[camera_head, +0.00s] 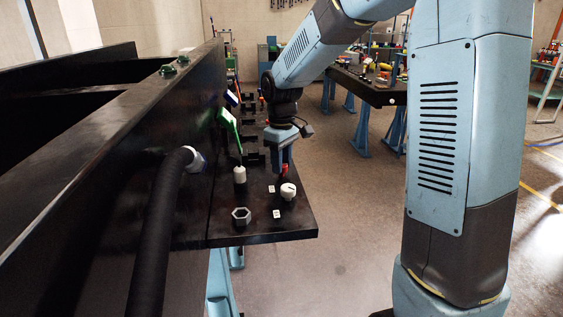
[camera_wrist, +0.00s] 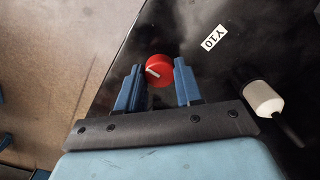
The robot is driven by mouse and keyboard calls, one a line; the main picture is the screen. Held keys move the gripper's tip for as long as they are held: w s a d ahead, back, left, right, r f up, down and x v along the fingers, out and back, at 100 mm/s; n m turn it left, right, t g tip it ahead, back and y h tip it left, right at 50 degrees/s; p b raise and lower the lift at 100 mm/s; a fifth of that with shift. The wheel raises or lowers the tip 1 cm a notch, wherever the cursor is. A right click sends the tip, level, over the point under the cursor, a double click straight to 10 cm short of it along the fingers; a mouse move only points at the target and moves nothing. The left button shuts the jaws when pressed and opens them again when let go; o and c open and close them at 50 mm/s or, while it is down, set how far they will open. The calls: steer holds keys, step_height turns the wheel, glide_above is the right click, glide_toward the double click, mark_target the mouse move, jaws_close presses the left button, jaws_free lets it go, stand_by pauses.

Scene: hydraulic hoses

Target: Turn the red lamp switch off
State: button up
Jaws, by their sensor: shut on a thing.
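The red lamp switch (camera_wrist: 159,70) is a round red knob with a white line on its face, standing on the black panel (camera_wrist: 240,50). In the wrist view its white line runs slantwise. My gripper (camera_wrist: 160,78) has one blue finger on either side of the knob and is shut on it. In the head view my gripper (camera_head: 282,158) points down over the far right part of the black shelf (camera_head: 262,226). A bit of red shows at its fingertips there; the rest of the switch is hidden.
A black hose (camera_head: 160,225) hangs at left. A label (camera_wrist: 213,38) and a white-capped part (camera_wrist: 263,98) lie right of my gripper.

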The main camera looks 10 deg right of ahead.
stand_by(0.3)
steer(key=o, duration=1)
steer(key=shift+o, duration=0.2)
steer(key=shift+r, duration=0.1)
step_height(320, 180, up, 14)
steer(key=shift+f, duration=0.25)
steer(key=s+d+m+t, duration=0.2)
steer(key=s+d+m, duration=0.1)
steer(key=s, duration=0.5)
steer(key=s+d+m+t, duration=0.1)
steer(key=s+d+m, duration=0.2)
steer(key=s+d, duration=0.3)
steer(key=s+d+f+m+t, duration=0.1)
steer(key=s+d+m+t, duration=0.1)
steer(key=s, duration=0.9)
steer(key=d+m, duration=0.1)
steer(key=d, duration=0.1)
steer(key=shift+s+d+t, duration=0.3)
steer(key=shift+s, duration=0.05)
